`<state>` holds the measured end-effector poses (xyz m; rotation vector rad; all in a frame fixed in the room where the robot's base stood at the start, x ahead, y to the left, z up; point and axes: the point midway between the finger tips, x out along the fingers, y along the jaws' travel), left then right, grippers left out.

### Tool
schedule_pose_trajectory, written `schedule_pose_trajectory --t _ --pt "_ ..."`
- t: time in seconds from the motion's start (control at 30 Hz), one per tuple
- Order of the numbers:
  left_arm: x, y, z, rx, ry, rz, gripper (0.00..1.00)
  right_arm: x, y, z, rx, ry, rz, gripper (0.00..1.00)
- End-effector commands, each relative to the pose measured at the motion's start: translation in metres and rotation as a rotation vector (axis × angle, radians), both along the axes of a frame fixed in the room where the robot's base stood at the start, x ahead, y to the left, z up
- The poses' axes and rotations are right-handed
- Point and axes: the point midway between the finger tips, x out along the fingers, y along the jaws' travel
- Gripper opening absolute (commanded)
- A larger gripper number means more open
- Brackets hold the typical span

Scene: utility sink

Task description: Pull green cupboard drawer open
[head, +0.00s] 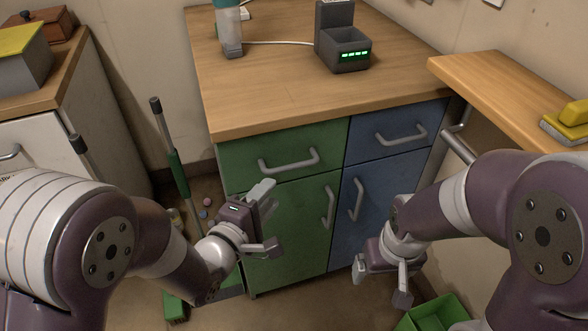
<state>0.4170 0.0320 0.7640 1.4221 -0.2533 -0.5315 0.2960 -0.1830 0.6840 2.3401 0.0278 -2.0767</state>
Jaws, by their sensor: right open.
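The green drawer (235,157) is at the upper left of the cupboard front, under the wooden worktop, and looks shut. Its grey bar handle (290,163) runs across its front. My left gripper (267,219) is in front of the green door (300,225), below and left of the drawer handle. Its fingers are spread, nothing is between them, and it appears apart from the handle. My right gripper (381,284) is open and empty, low in front of the blue door (374,200), well away from the green drawer.
A blue drawer (390,128) is to the right of the green one. The worktop (270,90) holds a bottle (229,32) and a dark charger (345,55). A green-handled pole (178,170) leans left of the cupboard. A green bin (437,314) stands at lower right.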

Motion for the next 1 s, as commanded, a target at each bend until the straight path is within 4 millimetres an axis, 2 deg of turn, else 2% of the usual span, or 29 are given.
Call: schedule_pose_trajectory --t 0.3,0.5,0.7,0.97,1.0 --pt "0.062 -0.036 -0.015 0.002 -0.001 -0.001 0.38 0.000 0.000 -0.022 0.000 0.001 0.000 0.90" --pt "0.092 -0.053 -0.019 0.003 0.001 0.000 0.38 0.000 0.000 -0.029 0.000 0.001 0.000 0.90" --pt "0.103 -0.059 -0.019 0.003 0.001 0.000 0.38 0.000 0.000 -0.031 0.000 0.001 0.000 0.90" --pt "0.104 -0.059 -0.018 0.004 0.000 0.000 0.38 0.000 0.000 -0.031 0.000 0.001 0.000 0.90" --pt "0.104 -0.059 -0.018 0.004 0.000 0.000 0.25 0.000 0.000 -0.031 0.000 0.001 0.000 0.90"
